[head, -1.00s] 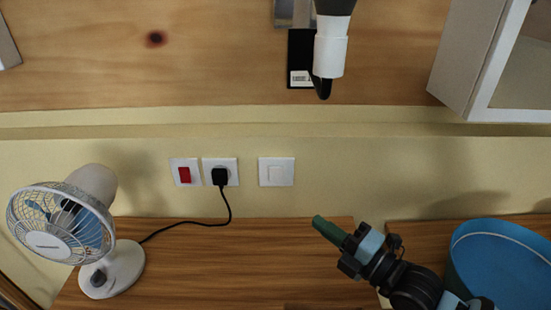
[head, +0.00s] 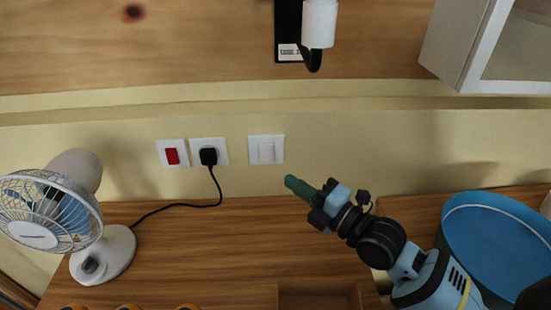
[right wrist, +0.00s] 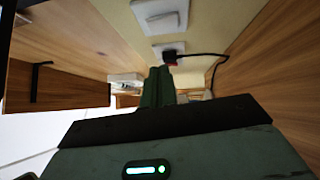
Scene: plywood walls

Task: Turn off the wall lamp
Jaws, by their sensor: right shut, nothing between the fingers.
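The wall lamp (head: 319,24) is at the top of the head view, a white cylinder on a black bracket against the wooden panel; whether it is lit I cannot tell. Below it on the cream wall is a plain white switch (head: 266,150). It is right of the socket with a black plug (head: 208,156) and a red switch (head: 172,156). My right gripper (head: 290,183), with green fingers, is shut and empty, below and slightly right of the white switch, apparently apart from it. Its fingers (right wrist: 158,86) also show in the right wrist view. My left gripper is not in view.
A white fan (head: 50,215) stands at the left on the wooden counter (head: 235,240), its cable running to the plug. A blue tub (head: 495,240) is at the right. A white-framed cabinet (head: 460,45) hangs upper right. The wall around the white switch is clear.

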